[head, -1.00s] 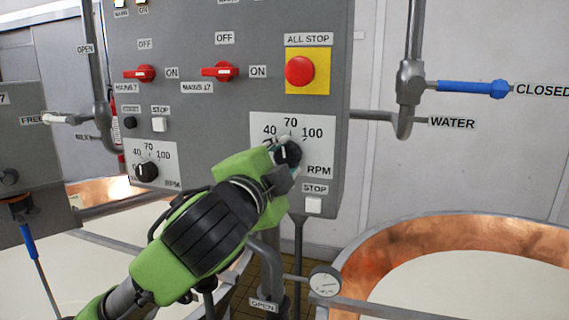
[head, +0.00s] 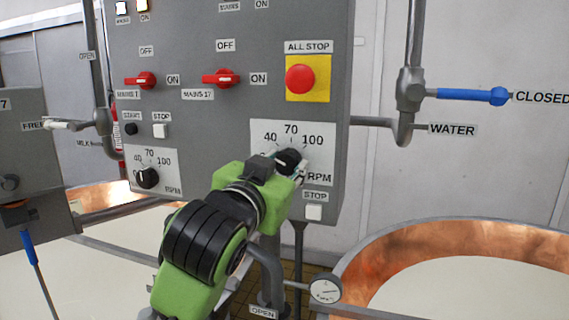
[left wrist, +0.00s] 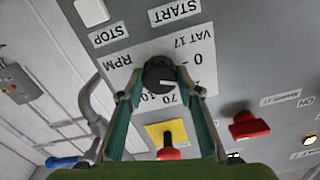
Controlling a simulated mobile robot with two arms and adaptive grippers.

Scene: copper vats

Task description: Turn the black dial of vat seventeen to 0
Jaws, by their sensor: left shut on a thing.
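The black dial (head: 288,160) of vat seventeen sits on a white plate (head: 262,133) marked 40, 70, 100 and RPM. My right gripper is not in view.
A white STOP button (head: 314,212) is just below the plate. The red ALL STOP button (head: 300,78) and red MAINS 17 switch (head: 222,79) are above. A similar dial (head: 147,177) is to the left. Copper vats (head: 430,250) and pipes surround the panel.

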